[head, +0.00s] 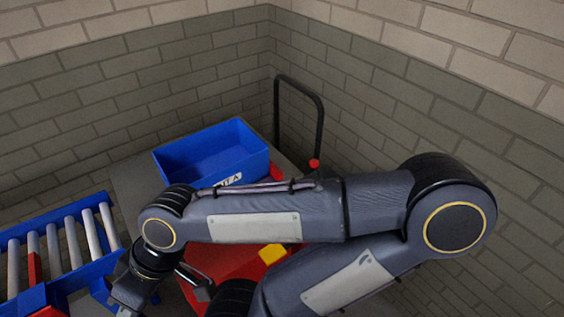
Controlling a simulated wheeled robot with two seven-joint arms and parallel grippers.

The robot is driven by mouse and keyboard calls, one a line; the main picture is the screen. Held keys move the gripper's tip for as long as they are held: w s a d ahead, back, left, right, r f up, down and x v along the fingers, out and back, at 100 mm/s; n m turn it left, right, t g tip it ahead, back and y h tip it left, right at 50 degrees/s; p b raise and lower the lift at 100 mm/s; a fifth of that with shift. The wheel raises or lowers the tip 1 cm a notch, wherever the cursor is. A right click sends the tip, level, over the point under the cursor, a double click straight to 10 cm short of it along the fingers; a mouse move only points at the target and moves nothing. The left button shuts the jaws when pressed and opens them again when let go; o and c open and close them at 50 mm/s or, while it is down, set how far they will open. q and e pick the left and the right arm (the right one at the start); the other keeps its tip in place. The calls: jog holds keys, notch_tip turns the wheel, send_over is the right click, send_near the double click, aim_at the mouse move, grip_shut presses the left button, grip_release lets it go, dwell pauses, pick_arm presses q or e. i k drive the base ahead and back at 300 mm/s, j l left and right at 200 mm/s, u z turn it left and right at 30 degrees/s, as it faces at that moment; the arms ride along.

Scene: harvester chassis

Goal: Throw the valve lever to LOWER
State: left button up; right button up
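A small round red knob (314,164) shows just above my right forearm. It may be the tip of the valve lever, but the arm hides what lies below it. No LOWER marking can be read. A red body (225,262) with a yellow block (271,254) shows partly between my arm links. My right arm comes in from the lower right and its forearm crosses the middle of the view to the left. My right gripper (160,294) points down at the lower left, away from the knob, partly cut by the bottom edge; its opening is unclear. My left gripper is not in view.
A blue bin (212,158) with a white label stands on a grey surface (128,190) behind my forearm. A black tubular handle (321,120) rises near the wall corner. A blue roller conveyor (60,240) is at the left. Brick walls close off the back and right.

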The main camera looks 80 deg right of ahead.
aim_at(314, 163)
jog(key=z, duration=3.15)
jog(key=i+j+u, duration=0.15)
jog(key=u, duration=0.2)
jog(key=i+u, duration=0.35)
jog(key=i+j+u, duration=0.1)
jog(key=i+u, duration=0.25)
jog(key=k, duration=0.15)
